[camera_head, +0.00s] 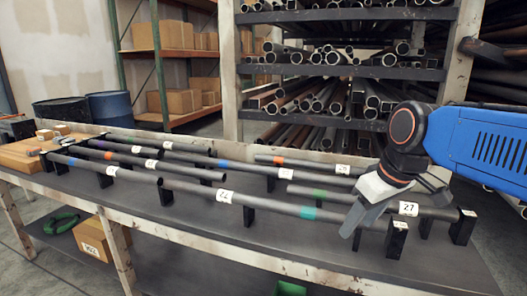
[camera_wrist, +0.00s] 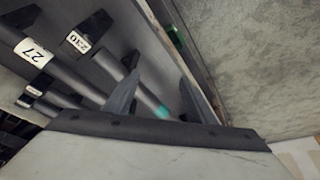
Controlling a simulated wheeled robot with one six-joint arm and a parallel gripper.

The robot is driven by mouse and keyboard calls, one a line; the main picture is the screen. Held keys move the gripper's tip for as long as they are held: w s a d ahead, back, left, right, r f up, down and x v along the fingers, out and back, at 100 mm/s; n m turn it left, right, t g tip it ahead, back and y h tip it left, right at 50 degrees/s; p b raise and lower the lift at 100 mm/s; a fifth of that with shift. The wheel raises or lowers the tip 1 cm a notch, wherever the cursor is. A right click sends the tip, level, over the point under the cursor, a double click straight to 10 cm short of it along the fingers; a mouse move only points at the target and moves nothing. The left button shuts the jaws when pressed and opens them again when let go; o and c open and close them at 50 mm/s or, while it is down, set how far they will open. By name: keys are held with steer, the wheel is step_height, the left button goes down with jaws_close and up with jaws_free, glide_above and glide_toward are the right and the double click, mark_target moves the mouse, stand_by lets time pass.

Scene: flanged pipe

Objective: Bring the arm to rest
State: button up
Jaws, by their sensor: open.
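My gripper (camera_head: 388,210) hangs from the blue arm at the right, over the right end of the workbench (camera_head: 250,232). The jaws are open, and in the wrist view the two fingers (camera_wrist: 160,78) are spread apart. The grey pipe with a teal band (camera_head: 275,206), tagged 22, lies on black supports below. In the wrist view this pipe (camera_wrist: 146,98) shows between the fingers, with its teal band near the gripper body. I cannot tell how far the fingers are from it. Nothing is seen held.
Pipe 27 (camera_head: 345,197) lies just behind on supports. Several other banded pipes lie further left and back. Small wooden blocks (camera_head: 47,134) sit at the bench's left end. A loaded pipe rack (camera_head: 345,72) stands behind. A green bin (camera_head: 290,288) is low at the front.

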steer(key=s+d+f+m+h, duration=0.1)
steer(key=s+d+f+m, duration=0.1)
steer(key=s+f, duration=0.4)
steer(key=s+d+f+m+t+h, duration=0.1)
steer(key=s+d+f+m, duration=0.2)
steer(key=s+d+f, duration=0.2)
steer(key=shift+s+f+m, duration=0.3)
steer(key=shift+s+f, duration=0.2)
steer(key=shift+f, duration=0.4)
